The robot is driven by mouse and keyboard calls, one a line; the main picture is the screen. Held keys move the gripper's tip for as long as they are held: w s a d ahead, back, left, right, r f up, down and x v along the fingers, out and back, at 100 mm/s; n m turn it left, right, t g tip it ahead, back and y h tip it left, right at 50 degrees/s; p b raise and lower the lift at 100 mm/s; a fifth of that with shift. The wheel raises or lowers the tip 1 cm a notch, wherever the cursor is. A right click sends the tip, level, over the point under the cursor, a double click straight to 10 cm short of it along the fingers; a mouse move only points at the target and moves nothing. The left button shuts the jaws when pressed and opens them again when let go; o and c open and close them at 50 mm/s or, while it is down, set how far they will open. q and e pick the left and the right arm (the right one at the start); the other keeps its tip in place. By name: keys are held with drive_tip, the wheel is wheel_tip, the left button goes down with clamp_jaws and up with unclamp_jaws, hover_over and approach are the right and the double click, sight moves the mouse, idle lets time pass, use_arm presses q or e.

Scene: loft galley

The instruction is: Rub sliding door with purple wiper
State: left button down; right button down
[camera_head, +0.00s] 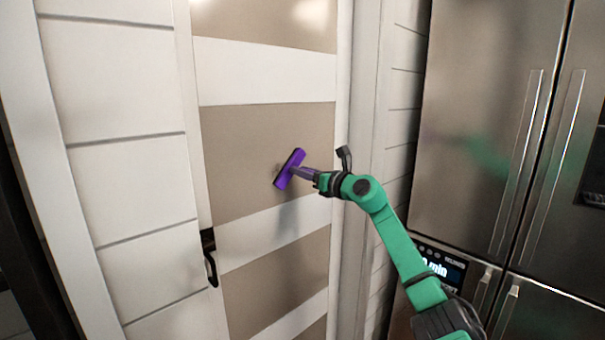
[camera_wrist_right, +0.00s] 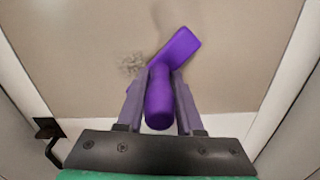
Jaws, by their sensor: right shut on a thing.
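The sliding door (camera_head: 262,150) has wide tan panels split by white bands and stands in front of me. The purple wiper (camera_head: 289,169) is at the middle tan panel, its head tilted. My right gripper (camera_head: 309,174) is shut on the wiper's handle, which shows between the two fingers (camera_wrist_right: 160,100) in the right wrist view. The wiper head (camera_wrist_right: 176,50) lies close to the door there; I cannot tell whether it touches. A greyish smudge (camera_wrist_right: 131,64) marks the tan panel just left of the head. My left gripper is not in view.
A black door handle (camera_head: 209,257) sticks out at the door's left edge. White plank wall (camera_head: 125,150) lies to the left.

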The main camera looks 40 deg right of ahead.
drive_tip(key=shift+a+p, duration=1.05)
drive_tip(key=shift+a, duration=2.5)
drive_tip(key=s+b, duration=0.8)
drive_tip(key=b, duration=0.5)
drive_tip(key=shift+s+f, duration=0.15)
drive_tip(key=shift+s, duration=0.25)
